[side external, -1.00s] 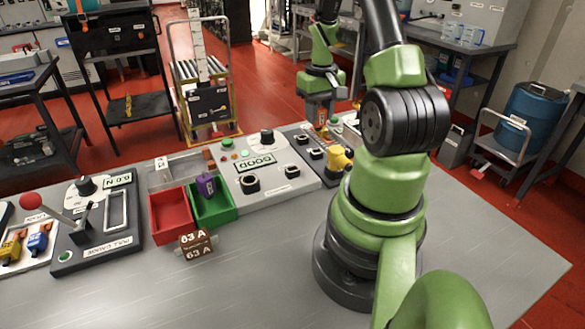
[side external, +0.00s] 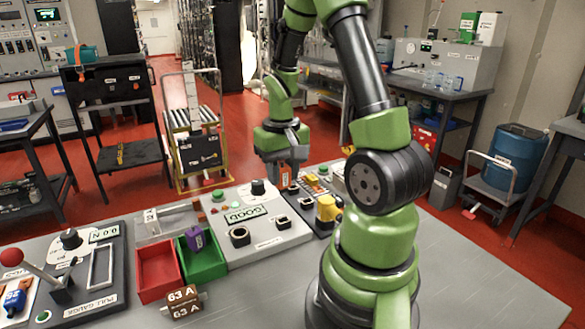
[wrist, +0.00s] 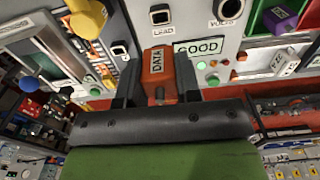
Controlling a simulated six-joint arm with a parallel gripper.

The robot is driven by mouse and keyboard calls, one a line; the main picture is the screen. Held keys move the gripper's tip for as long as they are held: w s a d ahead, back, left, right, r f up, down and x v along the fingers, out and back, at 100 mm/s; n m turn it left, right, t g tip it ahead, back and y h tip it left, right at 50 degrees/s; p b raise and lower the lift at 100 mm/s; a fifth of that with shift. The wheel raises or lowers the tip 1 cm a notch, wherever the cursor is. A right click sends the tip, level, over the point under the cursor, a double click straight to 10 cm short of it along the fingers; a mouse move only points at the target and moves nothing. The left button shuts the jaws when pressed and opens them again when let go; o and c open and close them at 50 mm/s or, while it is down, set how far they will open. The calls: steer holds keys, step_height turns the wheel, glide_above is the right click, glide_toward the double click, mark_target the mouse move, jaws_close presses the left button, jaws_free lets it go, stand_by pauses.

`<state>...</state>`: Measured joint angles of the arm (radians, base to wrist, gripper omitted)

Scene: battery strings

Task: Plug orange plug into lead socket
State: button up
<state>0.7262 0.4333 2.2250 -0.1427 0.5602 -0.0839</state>
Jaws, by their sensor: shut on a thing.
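My gripper (side external: 284,172) is shut on the orange plug (wrist: 158,66), which is marked DATA in the wrist view. The plug also shows between the fingers in the side view (side external: 285,176). The lead socket (wrist: 161,15) is a dark square opening with a LEAD label, on the pale tester panel just beyond the plug in the wrist view. In the side view this socket (side external: 282,222) is on the panel's right part, nearer the camera than the gripper. The plug is apart from the socket, held at the panel's far edge; its exact height is unclear.
A second socket (wrist: 226,10), marked VOLTS, is beside the lead socket. A dark panel (side external: 303,200) with a yellow plug (side external: 326,208) adjoins the tester. A green bin (side external: 203,262) with a purple plug (side external: 194,238) and a red bin (side external: 158,274) stand left.

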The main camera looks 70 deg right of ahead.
stand_by(0.3)
steer(key=shift+f, duration=2.95)
steer(key=shift+f, duration=1.45)
steer(key=o, duration=1.1)
step_height(320, 180, up, 9)
steer(key=shift+r, duration=0.5)
